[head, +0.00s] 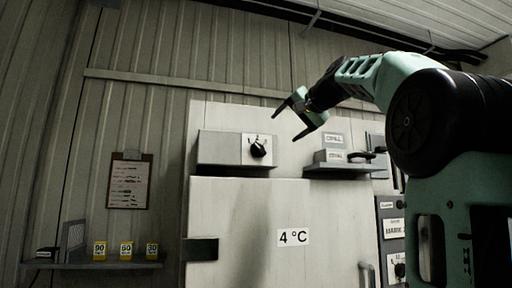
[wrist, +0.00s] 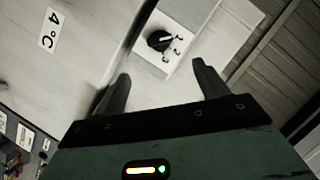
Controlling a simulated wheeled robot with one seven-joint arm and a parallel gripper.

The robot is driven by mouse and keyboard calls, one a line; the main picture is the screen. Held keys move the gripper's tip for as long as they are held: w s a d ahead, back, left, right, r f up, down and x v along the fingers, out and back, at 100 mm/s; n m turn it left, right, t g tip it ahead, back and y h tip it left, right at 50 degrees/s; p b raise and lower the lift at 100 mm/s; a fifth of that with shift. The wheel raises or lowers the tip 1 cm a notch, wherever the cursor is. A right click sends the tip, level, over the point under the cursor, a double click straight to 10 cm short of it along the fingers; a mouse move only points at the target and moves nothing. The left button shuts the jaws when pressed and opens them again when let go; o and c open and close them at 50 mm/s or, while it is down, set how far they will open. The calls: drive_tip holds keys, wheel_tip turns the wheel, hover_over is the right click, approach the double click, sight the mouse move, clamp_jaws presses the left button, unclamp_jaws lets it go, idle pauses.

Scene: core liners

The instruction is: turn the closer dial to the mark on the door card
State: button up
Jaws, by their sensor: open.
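The closer dial is a black knob (head: 259,149) on a white plate on the pale box (head: 220,148) above the door (head: 235,230). In the wrist view the knob (wrist: 159,40) has the numbers 1, 2 and 3 beside it; its exact setting is hard to read. A white card (head: 293,237) on the door reads 4 °C; it also shows in the wrist view (wrist: 49,28). A white label (head: 395,228) on the dark right panel is too small to read surely. My gripper (head: 285,128) is open and empty, up and right of the knob, apart from it.
A small ledge (head: 345,168) with labelled boxes sits right of the dial box. Another dial (head: 399,270) is on the right panel. A clipboard (head: 128,182) hangs left, above a shelf (head: 90,265) with yellow numbered blocks. The wall between clipboard and dial box is clear.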

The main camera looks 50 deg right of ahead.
sight(261, 148)
drive_tip(key=p+x, duration=0.3)
drive_tip(key=x, duration=1.1)
drive_tip(key=shift+w+d, duration=0.1)
drive_tip(key=shift+w, duration=0.15)
drive_tip(key=c, duration=1)
